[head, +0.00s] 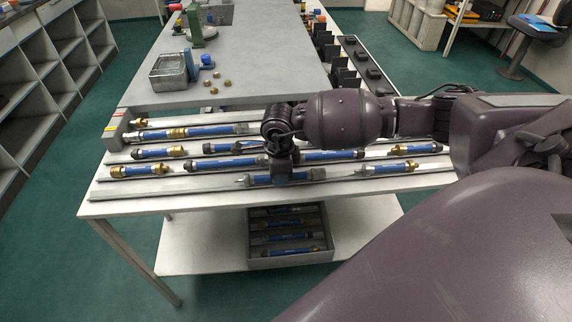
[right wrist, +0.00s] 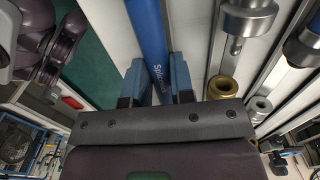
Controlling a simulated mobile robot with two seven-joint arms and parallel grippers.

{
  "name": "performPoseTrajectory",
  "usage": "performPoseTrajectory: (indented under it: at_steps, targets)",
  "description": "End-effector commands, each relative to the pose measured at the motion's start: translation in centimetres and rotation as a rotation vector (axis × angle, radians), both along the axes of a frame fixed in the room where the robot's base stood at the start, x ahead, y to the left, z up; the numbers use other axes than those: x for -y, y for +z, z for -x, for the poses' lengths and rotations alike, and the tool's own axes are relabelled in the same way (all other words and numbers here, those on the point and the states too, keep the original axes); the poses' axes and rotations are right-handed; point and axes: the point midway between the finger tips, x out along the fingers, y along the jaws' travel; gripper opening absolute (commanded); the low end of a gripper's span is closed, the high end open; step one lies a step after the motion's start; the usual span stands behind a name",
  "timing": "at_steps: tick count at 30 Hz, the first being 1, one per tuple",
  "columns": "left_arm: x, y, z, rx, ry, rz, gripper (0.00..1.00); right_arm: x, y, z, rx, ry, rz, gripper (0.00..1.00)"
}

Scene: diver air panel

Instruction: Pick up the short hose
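My right gripper (head: 284,177) reaches down over the front row of the bench. It is at a blue hose (head: 258,180) with dark and grey end fittings, whose middle it partly hides. In the right wrist view the blue hose (right wrist: 148,30) with white lettering runs between the two blue fingers (right wrist: 160,80), slightly tilted to them. I see no clear gap on either side, but cannot tell whether the fingers press on it. Whether the hose lies on the rack or just above it is unclear. My left gripper is not in view.
Several other blue hoses lie in rows, including one with brass ends on the left (head: 142,170) and one on the right (head: 388,169). A crate of hoses (head: 255,262) sits on the lower shelf.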

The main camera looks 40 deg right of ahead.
Motion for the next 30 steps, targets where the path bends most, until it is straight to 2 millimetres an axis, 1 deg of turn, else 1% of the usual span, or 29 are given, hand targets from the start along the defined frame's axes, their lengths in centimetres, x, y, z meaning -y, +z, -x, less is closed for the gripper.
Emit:
performPoseTrajectory:
  at_steps: [1, 4, 13, 17, 20, 23, 30]
  targets:
    - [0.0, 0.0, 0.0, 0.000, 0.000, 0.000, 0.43, 0.0, 0.0, 0.0, 0.000, 0.000, 0.000, 0.15]
    - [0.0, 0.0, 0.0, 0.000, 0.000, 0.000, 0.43, 0.0, 0.0, 0.0, 0.000, 0.000, 0.000, 0.00]
    - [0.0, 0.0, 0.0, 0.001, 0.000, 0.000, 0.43, 0.0, 0.1, 0.0, 0.001, 0.000, 0.000, 0.00]
    - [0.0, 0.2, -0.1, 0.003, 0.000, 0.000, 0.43, 0.0, 0.8, -0.1, 0.004, 0.001, 0.000, 0.00]
    - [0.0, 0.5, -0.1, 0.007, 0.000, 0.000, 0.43, 0.0, 2.0, -0.1, 0.006, 0.000, -0.001, 0.00]
    - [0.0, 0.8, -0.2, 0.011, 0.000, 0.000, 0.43, 0.0, 4.0, -0.1, 0.008, 0.000, 0.001, 0.00]
    - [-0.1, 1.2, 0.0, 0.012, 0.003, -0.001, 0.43, 0.0, 10.1, -0.1, 0.009, 0.001, 0.001, 0.00]
